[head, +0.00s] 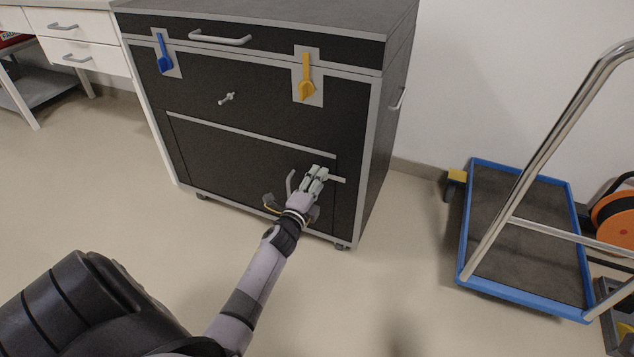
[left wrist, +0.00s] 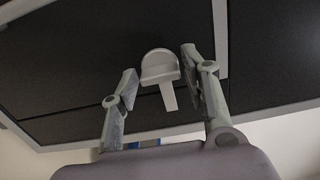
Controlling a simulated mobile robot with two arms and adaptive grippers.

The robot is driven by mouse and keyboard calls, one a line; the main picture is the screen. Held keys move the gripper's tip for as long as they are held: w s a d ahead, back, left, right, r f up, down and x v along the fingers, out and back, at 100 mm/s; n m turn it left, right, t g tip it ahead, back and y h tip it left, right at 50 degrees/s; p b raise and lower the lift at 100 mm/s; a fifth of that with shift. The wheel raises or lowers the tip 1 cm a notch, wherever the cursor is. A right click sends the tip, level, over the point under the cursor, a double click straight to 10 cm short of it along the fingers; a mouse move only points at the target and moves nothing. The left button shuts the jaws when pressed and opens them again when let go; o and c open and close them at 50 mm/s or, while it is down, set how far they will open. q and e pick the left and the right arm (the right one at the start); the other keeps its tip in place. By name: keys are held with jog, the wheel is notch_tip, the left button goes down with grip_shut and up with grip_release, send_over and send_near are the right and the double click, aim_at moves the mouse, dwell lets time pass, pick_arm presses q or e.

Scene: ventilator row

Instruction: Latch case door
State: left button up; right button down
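The black case (head: 360,150) has grey edges and a lower front door (head: 225,150). The door looks flush with the front, but I cannot tell whether its far edge is fully seated. A light grey turn latch (head: 337,180) is at the door's right edge, its bar pointing right in the head view. My left gripper (head: 318,174) is at this latch and hides part of it. In the left wrist view, the latch (left wrist: 168,95) stands between the two spread fingers (left wrist: 163,88), with visible gaps on both sides. My right gripper is out of view.
The lid has a blue latch (head: 163,53), a yellow latch (head: 306,80) and a handle (head: 220,38). A small grey knob (head: 227,98) is above the door. A blue-edged trolley (head: 530,235) stands right, white drawers (head: 75,50) left. The floor in front is clear.

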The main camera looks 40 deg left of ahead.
pick_arm(q)
jog(key=shift+o, duration=0.9)
jog(key=v, duration=1.2)
